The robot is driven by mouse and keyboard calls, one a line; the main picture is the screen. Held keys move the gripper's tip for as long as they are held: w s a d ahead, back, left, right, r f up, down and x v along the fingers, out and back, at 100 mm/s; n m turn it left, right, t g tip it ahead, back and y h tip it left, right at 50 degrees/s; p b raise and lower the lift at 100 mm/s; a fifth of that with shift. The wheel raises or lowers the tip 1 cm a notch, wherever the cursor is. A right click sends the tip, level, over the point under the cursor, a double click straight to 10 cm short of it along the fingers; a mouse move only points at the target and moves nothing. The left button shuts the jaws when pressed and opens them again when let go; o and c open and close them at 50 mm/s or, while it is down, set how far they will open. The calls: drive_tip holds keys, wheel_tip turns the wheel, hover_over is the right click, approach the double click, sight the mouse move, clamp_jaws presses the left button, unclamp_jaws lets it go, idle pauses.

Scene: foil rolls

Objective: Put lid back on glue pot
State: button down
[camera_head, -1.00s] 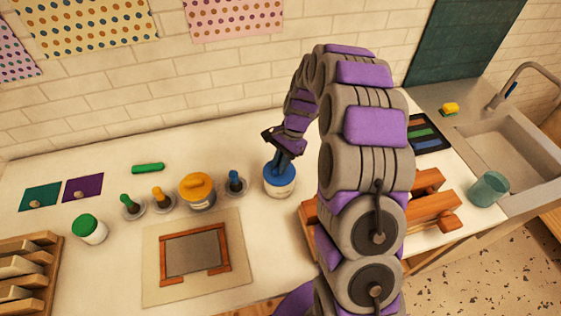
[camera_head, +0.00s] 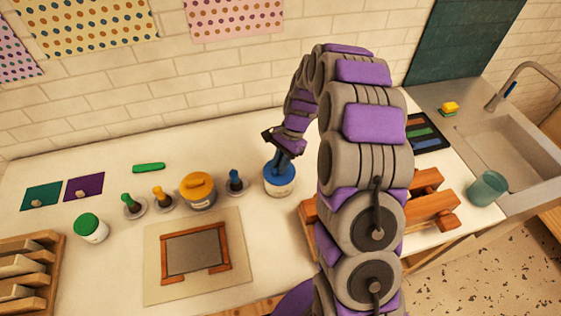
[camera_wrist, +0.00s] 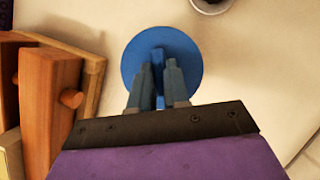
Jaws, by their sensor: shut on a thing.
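A white pot (camera_head: 279,190) stands on the counter with a blue lid (camera_head: 279,178) over its mouth. In the wrist view the lid (camera_wrist: 185,55) is a round blue disc with a raised grip bar (camera_wrist: 158,62). My gripper (camera_head: 280,163) is shut on that bar from above; its two blue-grey fingers (camera_wrist: 158,80) stand on either side of the bar. The lid looks level and in line with the pot. I cannot tell whether it is fully pressed down. The pot's body is hidden under the lid in the wrist view.
A yellow-lidded pot (camera_head: 198,190), several small stamp-like tools and a green-lidded jar (camera_head: 91,228) stand to the left. A framed screen (camera_head: 195,254) lies in front. Wooden blocks (camera_head: 431,207) are close on the right, with a glass cup (camera_head: 487,188) beyond.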

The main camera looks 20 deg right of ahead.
drive_tip(key=c, duration=0.5)
unclamp_jaws()
drive_tip(key=shift+c, duration=0.2)
drive_tip(key=shift+r+p, duration=1.95)
drive_tip(key=shift+r, duration=1.55)
clamp_jaws()
drive_tip(key=shift+f, duration=2.95)
